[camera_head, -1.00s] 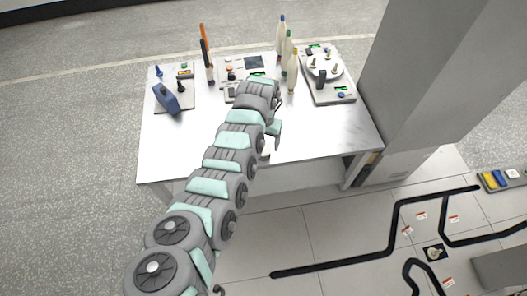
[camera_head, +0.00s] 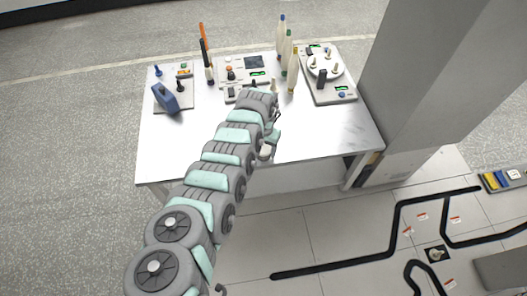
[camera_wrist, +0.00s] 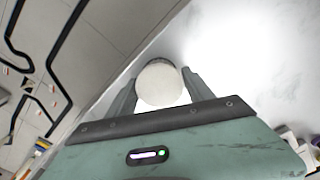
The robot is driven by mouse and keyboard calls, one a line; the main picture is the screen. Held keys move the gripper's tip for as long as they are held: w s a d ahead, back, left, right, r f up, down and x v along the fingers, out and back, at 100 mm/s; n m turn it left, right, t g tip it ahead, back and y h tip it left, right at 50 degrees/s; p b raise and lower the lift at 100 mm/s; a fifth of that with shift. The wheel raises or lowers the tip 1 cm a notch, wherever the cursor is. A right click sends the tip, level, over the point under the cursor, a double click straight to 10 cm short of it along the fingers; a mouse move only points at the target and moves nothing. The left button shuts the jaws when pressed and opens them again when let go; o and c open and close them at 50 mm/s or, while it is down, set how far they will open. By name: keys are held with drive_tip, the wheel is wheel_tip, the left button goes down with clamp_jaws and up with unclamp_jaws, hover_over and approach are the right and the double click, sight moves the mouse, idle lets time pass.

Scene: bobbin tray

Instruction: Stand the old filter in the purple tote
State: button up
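A white round object (camera_wrist: 160,84), which may be the old filter, sits between the two fingers of my gripper (camera_wrist: 158,88) in the wrist view. Both fingers touch its sides, and my gripper looks shut on it. Only its round end faces the camera, so its length is hidden. In the head view my gripper (camera_head: 268,146) is over the front part of the white table (camera_head: 325,130), partly hidden by my arm, and a small bit of the white object (camera_head: 265,153) shows below it. I see no purple tote in either view.
The front of the table is clear. A grey pillar (camera_head: 425,80) rises at the right.

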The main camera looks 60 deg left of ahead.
drive_tip(key=c, duration=1.1)
drive_tip(key=shift+r, duration=0.1)
